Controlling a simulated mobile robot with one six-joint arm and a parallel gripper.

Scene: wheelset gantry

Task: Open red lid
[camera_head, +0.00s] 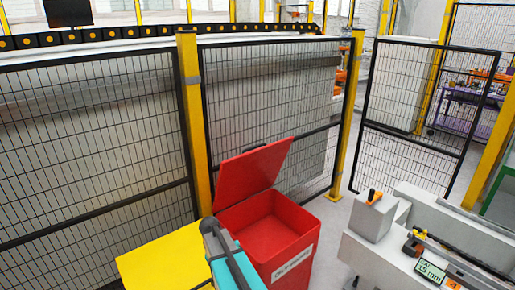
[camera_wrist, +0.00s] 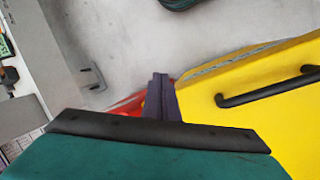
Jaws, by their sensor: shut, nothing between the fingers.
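The red lid (camera_head: 250,176) stands raised and leans back toward the mesh fence, with a dark handle at its top edge. The red bin (camera_head: 291,243) below it is open at the top, and its inside looks empty. A white label with blurred lettering is on its front. In the wrist view, my gripper (camera_wrist: 161,92) is shut and empty, its fingers dark and close together. A small patch of red (camera_wrist: 127,105) shows behind the fingers. My teal and grey arm covers the left side of the bin in the head view.
A yellow lid (camera_head: 160,253) lies closed left of the red bin; its black handle (camera_wrist: 268,89) is right of my fingers in the wrist view. A mesh fence (camera_head: 270,110) with yellow posts stands behind. A grey bench (camera_head: 385,255) with tools is at the right.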

